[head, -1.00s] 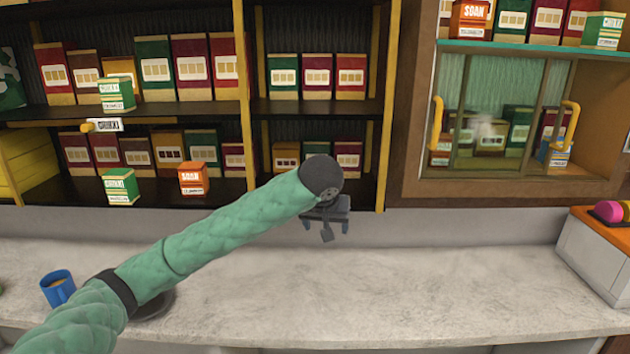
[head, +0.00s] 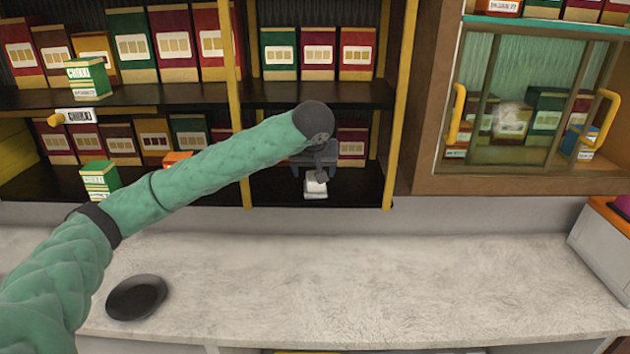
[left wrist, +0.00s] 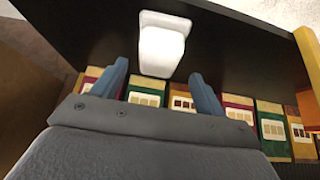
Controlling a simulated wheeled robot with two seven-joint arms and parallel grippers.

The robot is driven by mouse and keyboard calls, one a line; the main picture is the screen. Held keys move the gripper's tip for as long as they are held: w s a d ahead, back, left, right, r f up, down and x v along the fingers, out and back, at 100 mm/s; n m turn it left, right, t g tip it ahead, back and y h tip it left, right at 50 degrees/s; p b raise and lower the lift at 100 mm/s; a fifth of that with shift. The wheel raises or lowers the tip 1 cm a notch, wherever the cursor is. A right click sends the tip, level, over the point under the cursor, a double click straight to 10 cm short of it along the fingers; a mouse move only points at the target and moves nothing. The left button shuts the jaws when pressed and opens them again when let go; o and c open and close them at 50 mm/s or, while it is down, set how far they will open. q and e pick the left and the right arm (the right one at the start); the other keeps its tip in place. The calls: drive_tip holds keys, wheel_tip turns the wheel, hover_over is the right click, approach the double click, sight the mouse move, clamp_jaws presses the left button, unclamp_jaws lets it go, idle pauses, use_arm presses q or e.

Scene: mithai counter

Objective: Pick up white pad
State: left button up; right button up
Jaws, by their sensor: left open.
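The white pad (head: 315,188) lies on the black lower shelf (head: 355,187) of the middle bay, close to the front edge. In the left wrist view the white pad (left wrist: 161,47) shows ahead of the fingers and roughly centred between them. My left gripper (head: 316,168) is at the pad in the head view and covers part of it. In the left wrist view my left gripper (left wrist: 159,70) has its two blue fingers spread apart with nothing held. I cannot tell whether a finger touches the pad. My right gripper is not in view.
Several maroon and green boxes (left wrist: 146,91) stand along the shelf behind the pad. A yellow post (head: 392,110) bounds the bay on the right. A cabinet with a glass front (head: 535,125) is further right. The pale counter (head: 350,280) below is mostly clear, with a dark plate (head: 136,297).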

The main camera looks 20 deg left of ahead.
use_arm(q)
drive_tip(key=shift+w+f+p, duration=0.1)
drive_tip(key=shift+w+p, duration=0.1)
drive_tip(key=shift+p, duration=0.2)
drive_tip(key=shift+f+p, duration=0.25)
drive_tip(key=shift+p, duration=0.15)
drive_tip(key=shift+w+f+p, duration=0.1)
drive_tip(key=shift+f+p, duration=0.2)
drive_tip(key=shift+f, duration=0.1)
drive_tip(key=shift+x, duration=0.75)
drive_tip(key=shift+w+f, duration=0.2)
drive_tip(key=shift+f, duration=0.1)
drive_tip(key=shift+s+r, duration=0.15)
drive_tip(key=shift+r, duration=0.05)
drive_tip(key=c, duration=0.6)
drive_tip(key=shift+f, duration=0.1)
drive_tip(key=c, duration=0.5)
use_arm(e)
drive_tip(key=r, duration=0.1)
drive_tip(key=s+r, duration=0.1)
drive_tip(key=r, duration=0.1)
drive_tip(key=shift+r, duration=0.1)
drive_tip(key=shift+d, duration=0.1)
